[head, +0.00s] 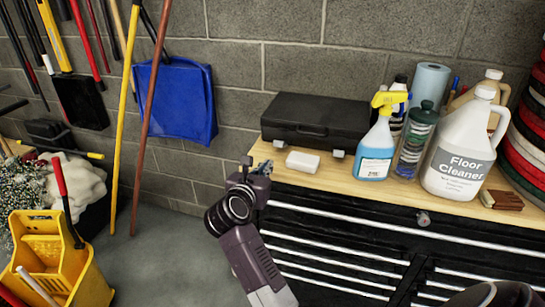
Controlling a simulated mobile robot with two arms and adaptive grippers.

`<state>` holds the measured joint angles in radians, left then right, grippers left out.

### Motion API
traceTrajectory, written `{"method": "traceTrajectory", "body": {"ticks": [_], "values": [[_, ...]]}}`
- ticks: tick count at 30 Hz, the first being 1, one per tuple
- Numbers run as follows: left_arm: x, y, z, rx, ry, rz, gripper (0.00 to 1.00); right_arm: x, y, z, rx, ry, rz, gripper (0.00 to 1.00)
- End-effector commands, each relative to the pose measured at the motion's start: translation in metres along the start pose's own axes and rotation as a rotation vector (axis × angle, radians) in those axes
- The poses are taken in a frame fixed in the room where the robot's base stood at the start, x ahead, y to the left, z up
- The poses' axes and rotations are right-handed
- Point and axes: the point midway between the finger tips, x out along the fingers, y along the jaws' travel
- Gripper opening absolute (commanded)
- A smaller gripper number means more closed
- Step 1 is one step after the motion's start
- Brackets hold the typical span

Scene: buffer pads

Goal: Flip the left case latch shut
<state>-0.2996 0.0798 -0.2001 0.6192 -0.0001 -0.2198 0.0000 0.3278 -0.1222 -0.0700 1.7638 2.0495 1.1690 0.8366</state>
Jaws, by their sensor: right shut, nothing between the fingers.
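The black case (315,121) lies with its lid down on the wooden top of the tool cabinet, against the block wall. Its left latch (279,144) is a small pale tab low on the front face; a similar right latch (337,153) shows further right. I cannot tell at this size whether either latch is flipped up or down. My right gripper (263,167) is shut and empty at the left front corner of the cabinet top, just below and left of the left latch, seemingly apart from it. My left gripper is not in view.
A white block (303,162) lies just in front of the case, close to my right gripper. A spray bottle (376,140), a green-capped bottle (414,138) and a floor cleaner jug (460,150) stand to the right. A yellow mop bucket (50,260) stands at lower left.

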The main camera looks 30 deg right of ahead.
Motion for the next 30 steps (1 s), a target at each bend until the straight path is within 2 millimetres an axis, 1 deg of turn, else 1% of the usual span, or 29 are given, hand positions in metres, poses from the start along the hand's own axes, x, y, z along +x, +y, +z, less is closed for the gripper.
{"method": "traceTrajectory", "body": {"ticks": [5,9,15,18,21,30], "values": [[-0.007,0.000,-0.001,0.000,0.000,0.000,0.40,0.023,-0.001,0.004,-0.004,-0.004,-0.003,0.00],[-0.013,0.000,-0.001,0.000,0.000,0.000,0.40,0.050,-0.001,0.004,-0.004,-0.004,-0.003,0.00],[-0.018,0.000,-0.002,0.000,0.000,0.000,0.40,0.081,-0.001,0.002,-0.005,-0.002,-0.001,0.00],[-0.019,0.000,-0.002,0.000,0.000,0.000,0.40,0.091,0.000,0.002,-0.002,-0.002,-0.001,0.00],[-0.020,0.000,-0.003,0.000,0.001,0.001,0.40,0.096,0.000,0.001,-0.002,-0.001,0.000,0.00],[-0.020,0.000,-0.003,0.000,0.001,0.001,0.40,0.097,0.000,0.001,0.000,-0.001,0.000,0.00]]}}
